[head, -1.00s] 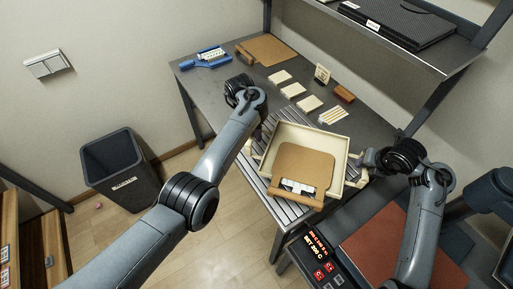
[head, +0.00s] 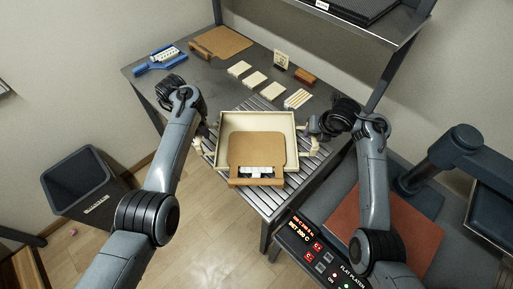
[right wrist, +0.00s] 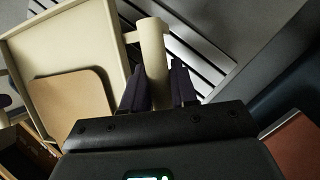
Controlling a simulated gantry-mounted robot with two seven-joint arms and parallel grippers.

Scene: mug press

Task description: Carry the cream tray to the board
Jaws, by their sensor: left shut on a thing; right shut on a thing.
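The cream tray (head: 292,150) is at the slatted near part of the table in the head view; I cannot tell whether it touches the slats. My left gripper (head: 207,137) is shut on its left handle, mostly hidden by my arm. My right gripper (head: 314,138) is shut on its right handle (right wrist: 153,50), with its fingers around the post in the right wrist view (right wrist: 158,90). A tan board (head: 256,148) with a brown handled front lies in or over the tray. Another tan board (head: 224,41) lies at the table's back left.
Cream blocks (head: 256,79), a striped block (head: 298,98), a brown block (head: 305,76) and an upright card (head: 280,60) stand behind the tray. A blue tool (head: 160,60) lies back left. A control panel (head: 315,250) is front right. A bin (head: 76,182) stands left.

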